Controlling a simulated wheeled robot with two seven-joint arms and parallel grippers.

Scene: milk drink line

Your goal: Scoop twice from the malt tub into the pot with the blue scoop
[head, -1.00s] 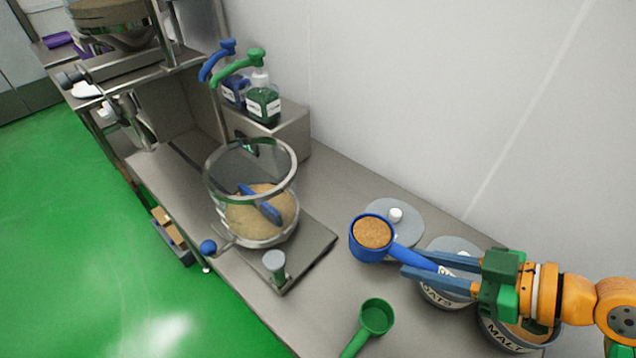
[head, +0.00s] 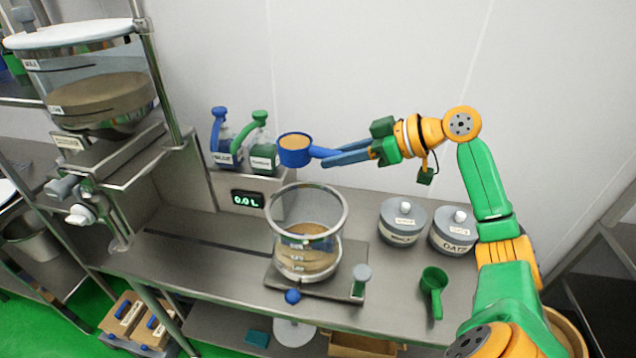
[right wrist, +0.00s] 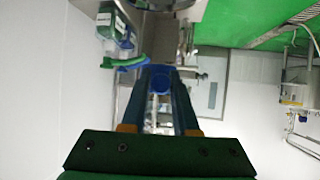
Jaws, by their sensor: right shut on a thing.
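My right gripper (head: 330,158) is shut on the handle of the blue scoop (head: 293,157). The scoop is level, heaped with brown grain, and held high above and behind the pot's rim. In the right wrist view, the scoop (right wrist: 160,80) shows between the fingers. The clear glass pot (head: 305,235) stands on a plate on the bench, with tan contents in its lower part. The malt tub is not clearly seen; my right arm covers the area right of the oats tub. My left gripper is not in view.
Two lidded tubs, one labelled oats (head: 455,235) and another grey tub (head: 402,222), stand right of the pot. A green scoop (head: 433,285) lies in front of them. Blue and green pump bottles (head: 262,155) stand behind the pot on a box with a display (head: 247,199).

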